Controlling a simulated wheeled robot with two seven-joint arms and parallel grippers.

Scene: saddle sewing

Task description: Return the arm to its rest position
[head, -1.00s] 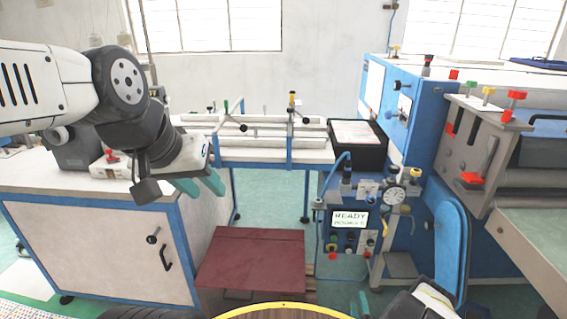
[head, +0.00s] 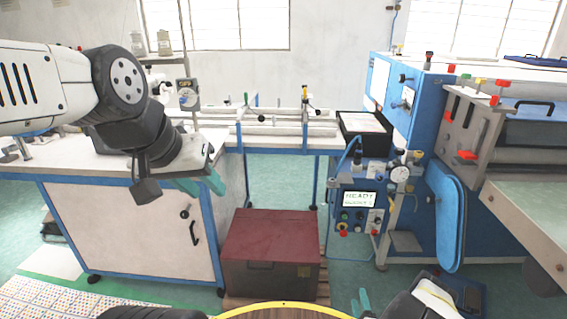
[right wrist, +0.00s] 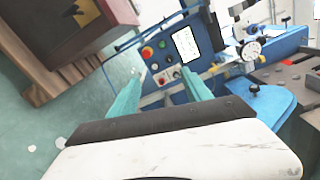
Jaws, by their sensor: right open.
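My left arm comes in from the left in the head view. Its gripper (head: 201,186), with teal fingers, hangs in front of the white cabinet's right edge and holds nothing that I can see; how far its fingers are apart is unclear. My right gripper (head: 362,303) shows low in the head view, with only teal fingertips and part of the white arm in sight. In the right wrist view the right gripper's two teal fingers (right wrist: 160,98) are spread apart with nothing between them.
A white cabinet (head: 130,232) stands at left. A dark red chest (head: 270,240) sits on a wooden pallet (right wrist: 45,84) on the floor. A blue machine (head: 418,130) with a control panel (head: 360,212) stands at right.

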